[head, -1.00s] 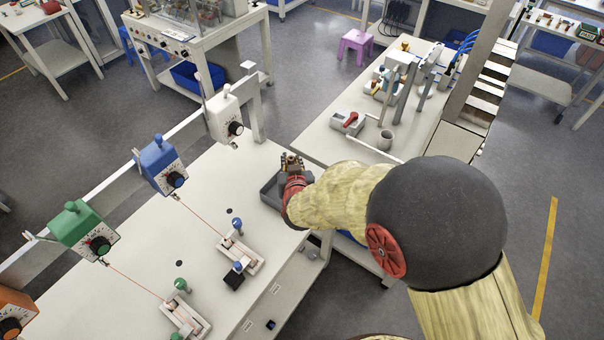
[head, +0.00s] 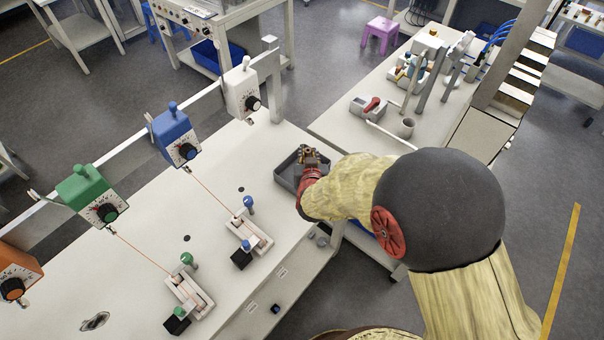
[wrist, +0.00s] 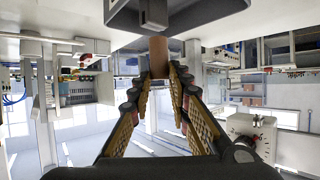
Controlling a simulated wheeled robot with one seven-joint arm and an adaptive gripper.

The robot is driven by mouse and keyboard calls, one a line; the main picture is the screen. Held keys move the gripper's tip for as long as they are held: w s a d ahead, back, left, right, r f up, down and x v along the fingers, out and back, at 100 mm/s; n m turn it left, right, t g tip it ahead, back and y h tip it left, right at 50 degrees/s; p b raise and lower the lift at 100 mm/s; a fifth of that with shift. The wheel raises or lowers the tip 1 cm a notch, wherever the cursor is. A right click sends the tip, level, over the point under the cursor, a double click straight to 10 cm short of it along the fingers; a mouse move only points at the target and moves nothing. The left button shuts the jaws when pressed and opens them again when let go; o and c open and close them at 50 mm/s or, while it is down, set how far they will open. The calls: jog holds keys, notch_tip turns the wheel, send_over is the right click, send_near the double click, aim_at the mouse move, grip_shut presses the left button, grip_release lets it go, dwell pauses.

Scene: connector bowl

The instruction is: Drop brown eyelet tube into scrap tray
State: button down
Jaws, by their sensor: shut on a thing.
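The brown eyelet tube (wrist: 158,56) shows in the wrist view as a short brown cylinder between the fingertips. My gripper (wrist: 161,74) is shut on it. In the head view my gripper (head: 309,157) is over the dark grey scrap tray (head: 285,178), at the far right corner of the white bench. The tray also shows at the top of the wrist view (wrist: 205,22), apparently upside down, close to the tube's end. My gripper and forearm hide part of the tray in the head view. The exact height of the tube above the tray floor is hard to tell.
Blue (head: 175,138), green (head: 90,195) and white (head: 241,90) dial boxes stand on a rail along the bench. Two small clamp fixtures (head: 250,235) sit left of the tray. A second table with a grey cup (head: 406,128) stands behind and right.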

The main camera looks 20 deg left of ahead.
jog(key=c, duration=1.6)
grip_release()
jog(key=v, duration=1.2)
